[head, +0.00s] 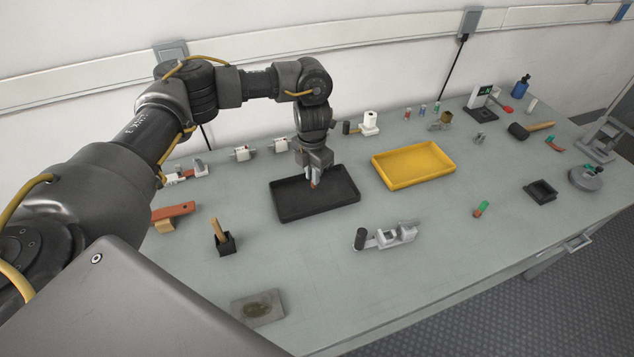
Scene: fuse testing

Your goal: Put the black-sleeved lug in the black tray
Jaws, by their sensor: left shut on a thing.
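The black tray (320,211) lies flat on the grey bench near its middle. My left gripper (313,181) reaches over the tray with its fingers pointing down. It is shut on a small piece with a reddish-copper end at the fingertips, which looks like the black-sleeved lug. The fingers hide most of it, so its sleeve cannot be made out. Whether the piece touches the tray floor cannot be told. My right gripper is not in view.
A yellow tray (413,180) sits right of the black tray. A green-sleeved lug (481,209) lies further right. A grey fixture (387,236) stands in front, and a small black holder (223,241) stands to the left. The bench front centre is mostly free.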

